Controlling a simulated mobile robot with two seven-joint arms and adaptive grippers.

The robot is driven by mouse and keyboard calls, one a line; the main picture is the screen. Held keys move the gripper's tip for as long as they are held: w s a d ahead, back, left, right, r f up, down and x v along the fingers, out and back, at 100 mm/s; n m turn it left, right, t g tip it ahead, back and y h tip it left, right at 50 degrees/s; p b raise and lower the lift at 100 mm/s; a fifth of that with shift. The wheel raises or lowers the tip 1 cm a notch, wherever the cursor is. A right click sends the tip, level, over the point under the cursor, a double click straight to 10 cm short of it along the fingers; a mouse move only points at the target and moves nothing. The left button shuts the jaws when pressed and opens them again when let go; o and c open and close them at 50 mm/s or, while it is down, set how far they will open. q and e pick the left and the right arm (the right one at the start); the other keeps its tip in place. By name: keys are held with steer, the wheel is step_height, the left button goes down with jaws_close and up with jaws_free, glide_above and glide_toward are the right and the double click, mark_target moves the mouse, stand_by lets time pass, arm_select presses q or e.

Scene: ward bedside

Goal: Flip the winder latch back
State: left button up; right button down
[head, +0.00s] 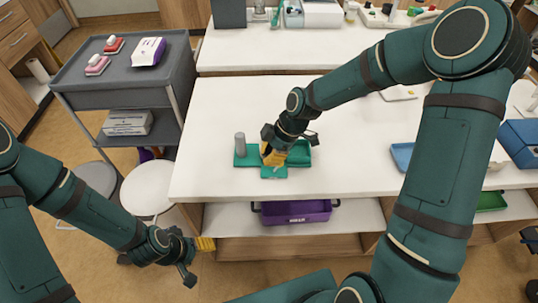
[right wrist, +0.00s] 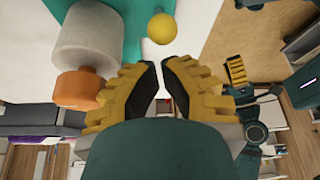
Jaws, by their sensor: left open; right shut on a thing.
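The winder stands on the white table, with a teal base (head: 272,172) and an upright grey cylinder (head: 240,146). In the right wrist view its grey roll (right wrist: 92,38) and an orange cylinder (right wrist: 80,91) show at left. A yellow ball (right wrist: 161,27) shows just beyond the fingertips. My right gripper (head: 270,156) is low over the winder; in the right wrist view its yellow fingers (right wrist: 163,84) are closed in on something. The held part is hidden, apparently the winder latch. My left gripper (head: 193,262) is open and empty, below the table's front edge.
A purple bin (head: 296,212) sits on the shelf under the table. A grey cart (head: 112,75) and white stool (head: 148,188) are at left. A blue tray (head: 402,155) is right of the winder. The tabletop behind the winder is clear.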

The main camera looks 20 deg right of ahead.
steer(key=shift+r+p, duration=0.35)
steer(key=shift+r, duration=0.3)
arm_select(q)
steer(key=shift+r, duration=0.4)
steer(key=shift+w, duration=0.1)
arm_select(e)
steer(key=shift+a+r, duration=0.2)
steer(key=shift+a, duration=0.1)
arm_select(q)
steer(key=shift+p+v, duration=1.1)
steer(key=shift+v, duration=0.1)
arm_select(e)
steer(key=s+v, duration=0.1)
steer(key=v, duration=0.8)
steer(key=shift+d, duration=0.45)
